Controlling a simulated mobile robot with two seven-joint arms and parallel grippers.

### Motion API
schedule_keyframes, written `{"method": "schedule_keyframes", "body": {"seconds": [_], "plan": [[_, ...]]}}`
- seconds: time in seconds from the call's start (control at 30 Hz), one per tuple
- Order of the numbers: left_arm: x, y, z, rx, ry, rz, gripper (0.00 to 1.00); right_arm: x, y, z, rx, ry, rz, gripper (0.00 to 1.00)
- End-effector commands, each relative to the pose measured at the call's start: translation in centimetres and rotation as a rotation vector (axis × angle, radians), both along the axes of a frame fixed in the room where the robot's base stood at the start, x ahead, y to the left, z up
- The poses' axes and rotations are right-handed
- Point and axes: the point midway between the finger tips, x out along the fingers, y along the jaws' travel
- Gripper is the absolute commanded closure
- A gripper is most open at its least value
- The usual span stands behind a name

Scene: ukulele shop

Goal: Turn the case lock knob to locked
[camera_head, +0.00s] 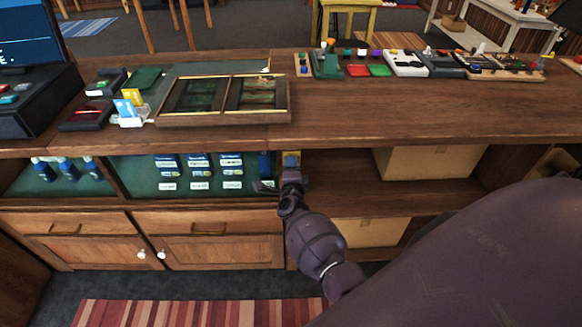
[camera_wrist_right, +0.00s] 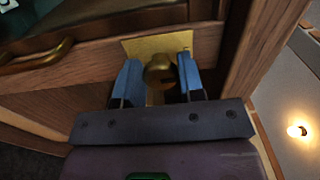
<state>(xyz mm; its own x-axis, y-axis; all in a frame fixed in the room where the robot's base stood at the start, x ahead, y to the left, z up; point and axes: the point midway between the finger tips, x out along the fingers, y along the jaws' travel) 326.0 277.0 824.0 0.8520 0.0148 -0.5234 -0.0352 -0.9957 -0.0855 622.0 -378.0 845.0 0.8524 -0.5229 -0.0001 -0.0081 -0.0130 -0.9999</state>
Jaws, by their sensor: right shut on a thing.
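The case lock knob (camera_wrist_right: 160,70) is a round brass knob in front of a yellow brass plate (camera_wrist_right: 134,46) on the wooden case frame. In the right wrist view my right gripper (camera_wrist_right: 158,78) has its blue fingers on either side of the knob and is shut on it. The knob's turn marking cannot be read. In the head view my right gripper (camera_head: 291,172) reaches the case front at the right end of the glass display, and the arm hides most of the knob. A bit of the brass plate (camera_head: 291,155) shows above the gripper. My left gripper is not in view.
The display case (camera_head: 130,176) holds several blue items with white labels. Drawers with a brass handle (camera_head: 208,232) lie below it. To the right are open shelves with cardboard boxes (camera_head: 428,163). The countertop (camera_head: 350,110) above carries framed trays and small gadgets.

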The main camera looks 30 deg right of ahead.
Motion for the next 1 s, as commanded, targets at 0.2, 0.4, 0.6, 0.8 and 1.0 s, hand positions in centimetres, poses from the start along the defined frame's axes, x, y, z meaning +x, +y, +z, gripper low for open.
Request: {"method": "schedule_keyframes", "body": {"seconds": [0.2,0.4,0.6,0.8,1.0], "plan": [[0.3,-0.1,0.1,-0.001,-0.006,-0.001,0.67,0.0,0.0,-0.1,0.000,0.001,0.001,0.88],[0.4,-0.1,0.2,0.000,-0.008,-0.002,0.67,0.0,0.0,-0.1,0.000,0.001,0.001,0.40],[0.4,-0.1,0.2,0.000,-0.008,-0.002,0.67,0.0,0.0,0.0,0.000,0.000,0.000,0.40],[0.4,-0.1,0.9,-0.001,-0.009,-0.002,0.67,-1.1,0.7,0.1,0.000,0.002,0.000,0.40],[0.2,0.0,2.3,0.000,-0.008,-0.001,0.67,-4.1,2.5,0.2,0.002,0.002,0.001,0.40]]}}
